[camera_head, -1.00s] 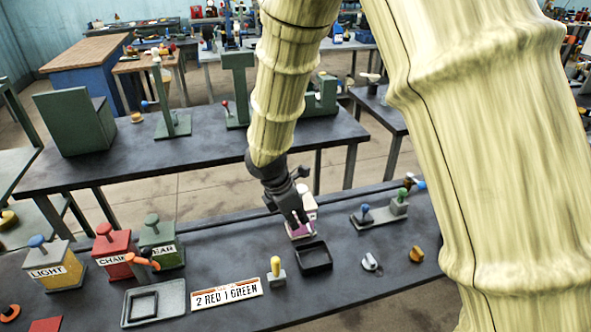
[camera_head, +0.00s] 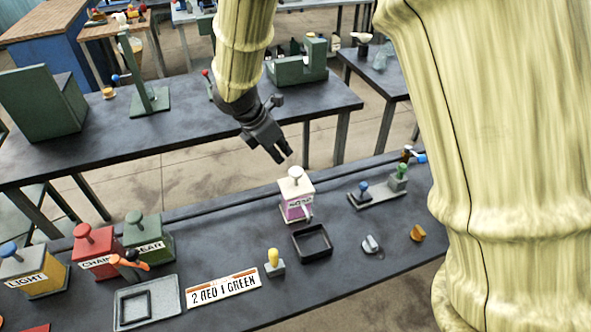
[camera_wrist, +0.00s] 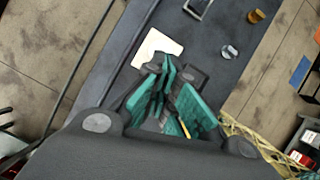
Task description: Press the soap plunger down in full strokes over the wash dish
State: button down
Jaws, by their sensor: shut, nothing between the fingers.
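The soap dispenser (camera_head: 297,203) is a white and magenta box standing upright on the near bench. Its cream plunger knob (camera_head: 295,172) stands up on top, and a small grey spout shows at its front right. The wash dish (camera_head: 312,243) is a black square tray just in front of it. My gripper (camera_head: 281,156) is shut and empty, above and slightly left of the plunger, apart from it. In the wrist view the teal fingers (camera_wrist: 168,80) are together, with the white dispenser top (camera_wrist: 153,46) beyond them.
Yellow, red and green boxes with knobs stand at the left. A grey tray (camera_head: 147,302), a sign (camera_head: 223,288) and a yellow-knobbed post (camera_head: 274,262) lie nearer the dish. A silver knob (camera_head: 371,244), an orange knob (camera_head: 417,233) and a lever rack (camera_head: 378,197) are at right.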

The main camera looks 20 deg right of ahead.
aim_at(295, 171)
jog(key=b+x, duration=0.5)
jog(key=shift+s+f, duration=0.15)
jog(key=shift+f, duration=0.05)
jog(key=shift+d+f+b, duration=0.35)
jog(key=shift+f+b, duration=0.25)
